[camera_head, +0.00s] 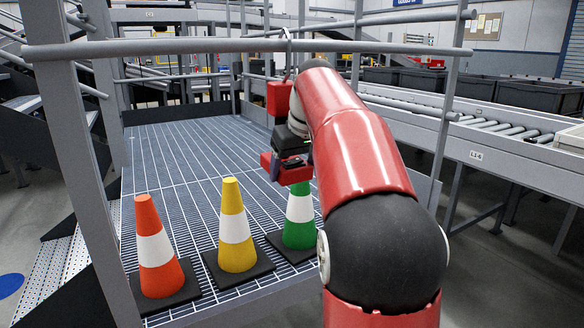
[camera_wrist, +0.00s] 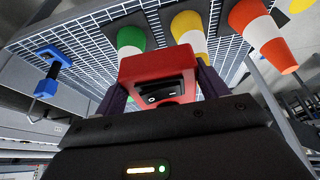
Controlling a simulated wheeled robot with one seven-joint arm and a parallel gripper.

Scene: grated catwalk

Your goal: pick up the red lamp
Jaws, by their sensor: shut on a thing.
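My gripper (camera_wrist: 163,88) is shut on the red lamp (camera_wrist: 150,68), with a dark finger on each side of it. The lamp is a red box with a black panel facing the wrist camera. In the head view my gripper (camera_head: 288,160) points down over the catwalk, and red parts of the lamp (camera_head: 285,173) show below its dark body. The lamp appears held in the air, above and in front of the green cone. My arm hides part of this area in the head view.
On the grated catwalk (camera_head: 180,150) stand an orange cone (camera_head: 156,248), a yellow cone (camera_head: 233,228) and a green cone (camera_head: 300,215). A grey rail (camera_head: 180,46) crosses above, with a thin hook (camera_head: 288,45) on it. A blue lamp-like thing (camera_wrist: 50,72) shows at the wrist view's left.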

